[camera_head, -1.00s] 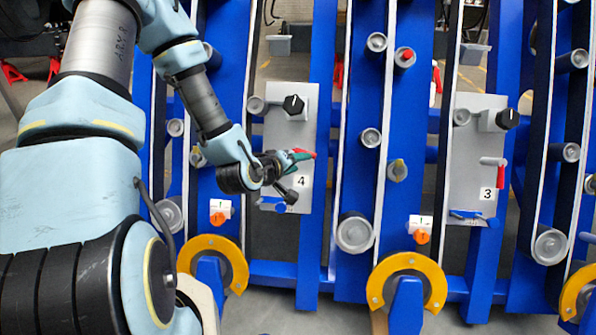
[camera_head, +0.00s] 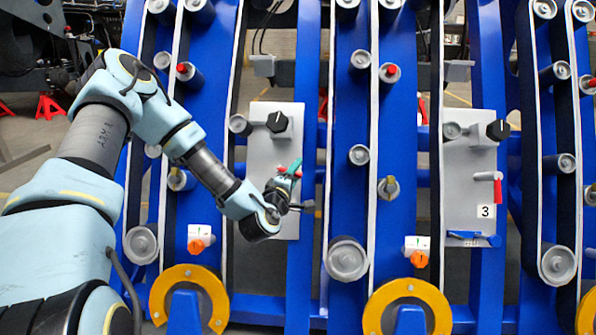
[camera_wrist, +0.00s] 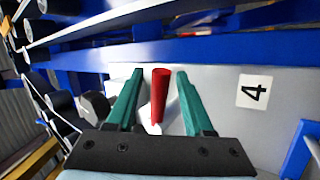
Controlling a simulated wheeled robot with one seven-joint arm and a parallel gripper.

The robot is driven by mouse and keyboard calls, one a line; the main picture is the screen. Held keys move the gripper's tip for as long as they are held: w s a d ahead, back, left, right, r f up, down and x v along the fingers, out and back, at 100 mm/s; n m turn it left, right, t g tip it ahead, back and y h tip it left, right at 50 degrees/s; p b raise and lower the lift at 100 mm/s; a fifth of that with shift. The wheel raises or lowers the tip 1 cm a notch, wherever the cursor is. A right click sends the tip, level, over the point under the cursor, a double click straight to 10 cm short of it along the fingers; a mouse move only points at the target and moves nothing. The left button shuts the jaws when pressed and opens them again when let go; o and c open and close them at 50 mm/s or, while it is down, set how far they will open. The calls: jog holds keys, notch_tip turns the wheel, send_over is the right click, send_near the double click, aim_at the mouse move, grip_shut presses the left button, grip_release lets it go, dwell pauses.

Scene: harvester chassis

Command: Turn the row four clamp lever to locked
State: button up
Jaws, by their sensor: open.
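The row four clamp lever (camera_wrist: 160,95) has a red, rod-shaped grip. In the wrist view it lies between the two green fingers of my gripper (camera_wrist: 160,73), which is open. A gap shows on each side of the grip. A number 4 label (camera_wrist: 255,92) is on the grey panel to the right. In the head view my gripper (camera_head: 290,174) is at the lower part of the grey row four panel (camera_head: 262,152). Small red parts show at the fingers, but the gripper hides most of the lever and the label there.
A black knob (camera_head: 277,122) is above my gripper on the same panel. The row three panel (camera_head: 465,165) to the right has its own red lever (camera_head: 498,190), hanging down. Blue posts, rollers and yellow half rings (camera_head: 190,290) surround the panels.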

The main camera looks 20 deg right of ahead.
jog(key=shift+x, duration=1.15)
grip_shut()
dwell(0.6)
